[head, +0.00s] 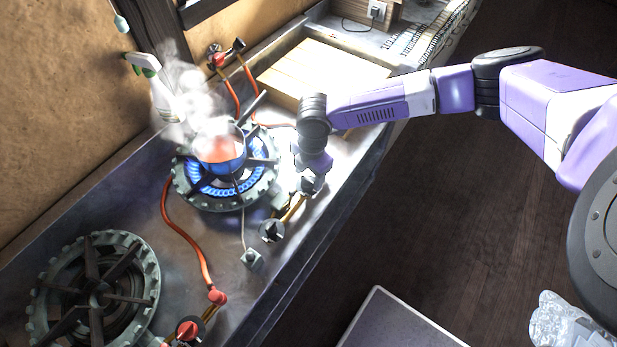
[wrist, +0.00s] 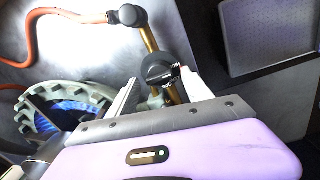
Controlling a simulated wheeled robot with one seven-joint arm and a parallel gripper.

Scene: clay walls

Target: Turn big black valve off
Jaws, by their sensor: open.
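The big black valve (wrist: 160,68) is a round dark knob with a raised handle on a brass pipe (wrist: 150,38). In the wrist view it lies between the two pale fingers of my open gripper (wrist: 158,77). I cannot tell whether either finger touches it. In the head view, a dark valve knob (head: 271,230) stands by the counter's front edge, beside the lit burner (head: 226,187). My gripper (head: 310,172) is pointing down close to that pipework, and its fingers are hard to make out there.
A steaming pot (head: 220,153) sits over blue flames. An unlit burner (head: 94,292) and a red valve (head: 188,330) are at lower left. Orange hoses (head: 185,232) run across the counter. A spray bottle (head: 165,90) and wooden board (head: 320,72) stand behind.

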